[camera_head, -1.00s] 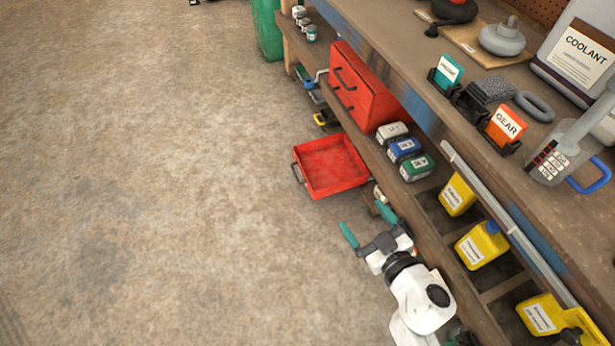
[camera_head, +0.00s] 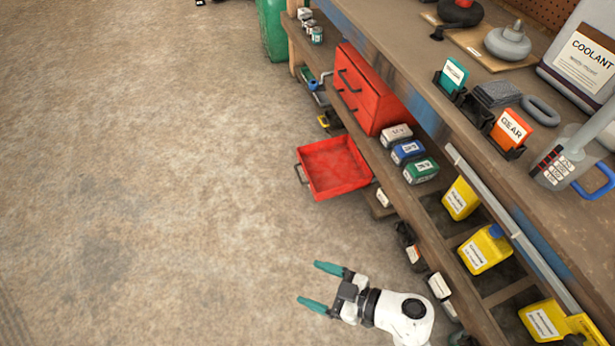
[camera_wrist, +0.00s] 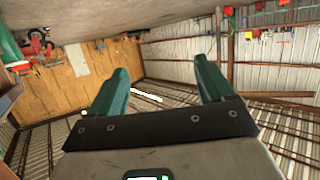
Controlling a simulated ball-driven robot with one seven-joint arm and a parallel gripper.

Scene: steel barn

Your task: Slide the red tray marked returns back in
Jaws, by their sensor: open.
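The red tray (camera_head: 335,166) sticks out from under the workbench's lower shelf, over the floor. It is shallow and looks empty, with a dark handle (camera_head: 299,174) on its left side. No returns mark can be read on it. My gripper (camera_head: 316,285) is open and empty, below the tray in the head view and apart from it, with its teal fingers pointing left. The wrist view shows the open fingers (camera_wrist: 160,85) with nothing between them; the tray is not in that view.
The workbench shelf (camera_head: 395,170) runs along the right, holding a red drawer cabinet (camera_head: 365,90), small labelled boxes (camera_head: 407,150) and yellow jugs (camera_head: 483,248). A green container (camera_head: 271,30) stands at the far end. The floor (camera_head: 150,180) on the left is clear.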

